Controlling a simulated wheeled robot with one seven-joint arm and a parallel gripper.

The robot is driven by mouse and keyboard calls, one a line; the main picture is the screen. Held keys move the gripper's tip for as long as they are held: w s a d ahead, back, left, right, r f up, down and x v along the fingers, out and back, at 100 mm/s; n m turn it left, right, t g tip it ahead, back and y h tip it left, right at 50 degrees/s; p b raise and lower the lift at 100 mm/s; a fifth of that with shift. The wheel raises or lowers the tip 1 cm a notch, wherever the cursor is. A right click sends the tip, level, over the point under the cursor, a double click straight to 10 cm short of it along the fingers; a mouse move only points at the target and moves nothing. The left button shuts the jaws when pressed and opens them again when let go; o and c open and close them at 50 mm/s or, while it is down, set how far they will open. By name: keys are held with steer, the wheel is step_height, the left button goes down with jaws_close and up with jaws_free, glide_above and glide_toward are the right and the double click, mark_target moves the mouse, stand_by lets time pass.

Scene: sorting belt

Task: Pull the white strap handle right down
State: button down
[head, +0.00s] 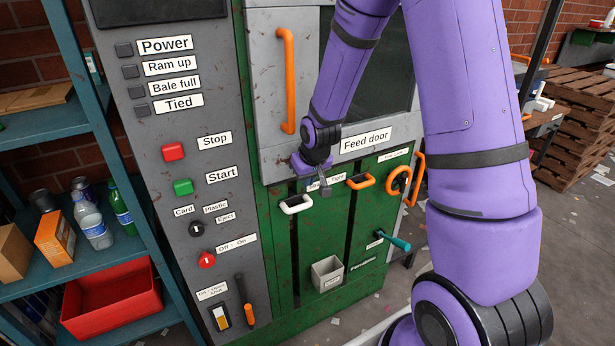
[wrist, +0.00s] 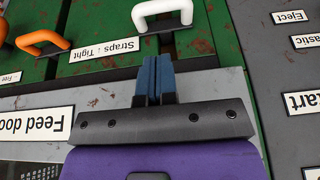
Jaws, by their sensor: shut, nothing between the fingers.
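The white strap handle (head: 296,205) sits at the top of a dark vertical slot in the green panel, below the feed door. In the wrist view the white handle (wrist: 163,12) shows at the top edge, partly cut off. My gripper (head: 326,190) is in front of the panel, just right of the white handle in the head view. In the wrist view the blue fingers of my gripper (wrist: 154,62) are together and empty, pointing towards the handle and apart from it in the picture. The "Straps : Tight" label (wrist: 105,50) lies beside the fingers.
An orange handle (head: 361,181) tops a second slot to the right, with an orange ring (head: 399,181) beyond it. A small grey box (head: 327,273) is mounted lower between the slots. A teal-handled lever (head: 394,240) juts out at the right. The grey control panel (head: 170,220) stands left.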

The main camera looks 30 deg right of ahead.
mark_target(301, 205)
steer(key=x, duration=1)
steer(key=shift+s+f, duration=0.3)
steer(key=shift+f, duration=0.1)
steer(key=shift+f, duration=0.1)
